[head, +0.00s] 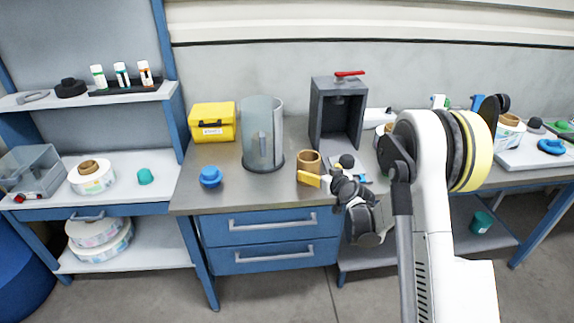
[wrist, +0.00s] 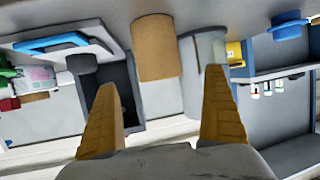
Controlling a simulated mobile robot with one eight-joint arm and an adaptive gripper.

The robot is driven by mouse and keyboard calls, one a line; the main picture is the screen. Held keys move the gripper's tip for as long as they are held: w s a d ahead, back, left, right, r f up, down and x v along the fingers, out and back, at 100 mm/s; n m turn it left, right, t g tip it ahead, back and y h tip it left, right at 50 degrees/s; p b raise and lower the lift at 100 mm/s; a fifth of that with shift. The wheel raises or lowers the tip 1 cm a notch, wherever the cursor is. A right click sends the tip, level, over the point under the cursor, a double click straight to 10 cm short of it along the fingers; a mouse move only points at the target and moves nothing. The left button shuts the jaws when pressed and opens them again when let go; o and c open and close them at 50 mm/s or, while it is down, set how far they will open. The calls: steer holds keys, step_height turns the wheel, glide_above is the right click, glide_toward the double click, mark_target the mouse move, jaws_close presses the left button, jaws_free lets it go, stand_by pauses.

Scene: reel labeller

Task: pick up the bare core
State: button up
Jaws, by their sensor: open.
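The bare core (head: 309,162) is a plain brown cardboard tube standing upright near the bench's front edge. In the wrist view, which is upside down, the core (wrist: 156,46) shows ahead of my fingertips, in the gap between them. My gripper (wrist: 160,78) is open and empty, with both yellow fingers apart from the core in that view. In the head view my gripper (head: 312,180) is low at the bench front, with a yellow finger overlapping the core's lower part. Whether that finger touches the core cannot be told.
A clear cylinder on a dark base (head: 262,140) stands just left of the core. A grey open-fronted machine with a red lever (head: 338,112) stands behind it. A blue knobbed piece (head: 211,177) and a yellow box (head: 213,121) are farther left. Bare bench lies between.

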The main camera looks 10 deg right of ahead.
mark_target(313, 168)
steer(key=b+x, duration=0.1)
steer(key=x, duration=0.4)
steer(key=shift+d+f, duration=0.15)
steer(key=shift+f, duration=0.05)
steer(key=x, duration=0.2)
steer(key=b+x, duration=0.1)
steer(key=x, duration=0.1)
steer(key=r+b+x, duration=0.1)
steer(key=x, duration=0.1)
steer(key=shift+w, duration=0.2)
steer(key=c, duration=1.2)
